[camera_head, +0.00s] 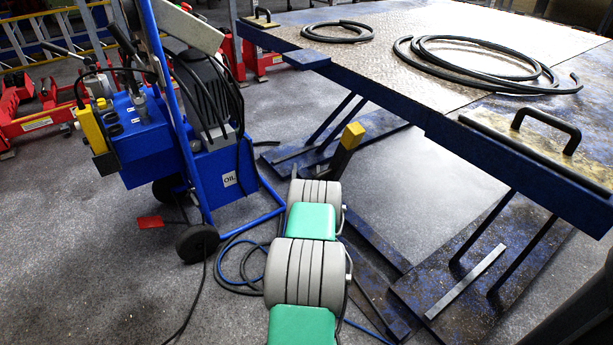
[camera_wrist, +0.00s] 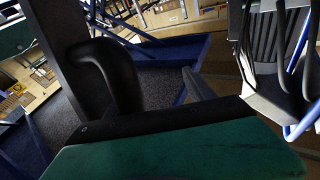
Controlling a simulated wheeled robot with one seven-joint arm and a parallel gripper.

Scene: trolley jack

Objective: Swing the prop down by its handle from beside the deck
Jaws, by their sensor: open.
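The blue-edged deck (camera_head: 470,140) stands raised at the right in the head view. A short dark post with a yellow top (camera_head: 352,135) rises beside its near left edge; it looks like the prop's handle, but how it joins the prop is hidden. My green and grey arm reaches toward it from below and covers its lower part. My gripper is hidden or not distinct in the head view. In the wrist view my gripper (camera_wrist: 146,75) is open, with dark fingers apart above the green wrist part. I see nothing held between them. The yellow top is not clear there.
A blue oil unit (camera_head: 228,160) on a wheeled frame stands left of my arm, with hoses on the floor. Black hoses (camera_head: 480,60) and a black handle (camera_head: 548,128) are on the deck. Red jacks (camera_head: 45,110) stand far left. Floor at lower left is mostly clear.

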